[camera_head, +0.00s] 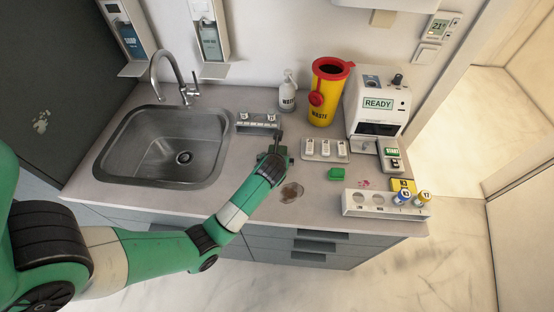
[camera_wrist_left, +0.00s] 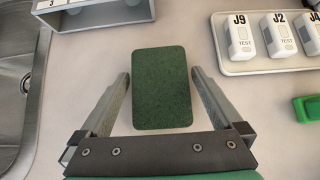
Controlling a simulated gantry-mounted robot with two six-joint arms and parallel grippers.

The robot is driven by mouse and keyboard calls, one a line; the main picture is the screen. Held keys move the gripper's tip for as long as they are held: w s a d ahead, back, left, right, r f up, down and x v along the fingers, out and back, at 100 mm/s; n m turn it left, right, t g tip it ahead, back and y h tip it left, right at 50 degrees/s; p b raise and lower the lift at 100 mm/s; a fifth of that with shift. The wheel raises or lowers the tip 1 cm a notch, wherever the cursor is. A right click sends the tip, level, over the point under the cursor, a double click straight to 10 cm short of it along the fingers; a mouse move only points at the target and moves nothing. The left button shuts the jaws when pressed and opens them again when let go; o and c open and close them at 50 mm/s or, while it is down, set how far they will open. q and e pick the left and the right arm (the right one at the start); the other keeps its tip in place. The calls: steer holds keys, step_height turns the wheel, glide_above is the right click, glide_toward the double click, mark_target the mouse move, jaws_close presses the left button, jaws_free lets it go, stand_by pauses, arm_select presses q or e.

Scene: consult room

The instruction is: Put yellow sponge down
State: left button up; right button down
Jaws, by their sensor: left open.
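A flat rectangular pad with a dark green top (camera_wrist_left: 162,90), probably the sponge, lies between the fingers of my left gripper (camera_wrist_left: 160,76) in the left wrist view. No yellow side of it shows. The fingers are open, with a gap on each side of the pad. In the head view my left gripper (camera_head: 276,146) is low over the counter, right of the sink, and largely hides the pad. My right gripper is not in view.
The sink (camera_head: 165,150) is to the left. A white rack (camera_head: 258,121) is behind the gripper. A test tray (camera_head: 325,150), a green block (camera_head: 336,174) and a vial holder (camera_head: 380,206) are to the right. A brownish spill (camera_head: 291,192) marks the counter in front.

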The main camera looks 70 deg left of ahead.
arm_select(q)
steer(key=c, duration=1.3)
steer(key=r, duration=0.1)
steer(key=r+p, duration=0.1)
steer(key=r, duration=0.1)
steer(key=r+p, duration=0.1)
steer(key=shift+s+d+r, duration=0.2)
steer(key=shift+d+r, duration=0.05)
steer(key=p+v, duration=0.1)
steer(key=v, duration=0.1)
steer(key=p+v, duration=0.1)
steer(key=v, duration=0.2)
steer(key=shift+s+a+r+p, duration=0.2)
steer(key=shift+s+r+p, duration=0.2)
steer(key=shift+r, duration=0.1)
steer(key=s+d+r, duration=0.1)
steer(key=s+d, duration=0.1)
steer(key=s+d+r+p, duration=0.1)
steer(key=s+d, duration=0.1)
steer(key=s+d+r+p, duration=0.1)
steer(key=s+d+r, duration=0.1)
steer(key=d, duration=0.1)
steer(key=shift+s, duration=0.2)
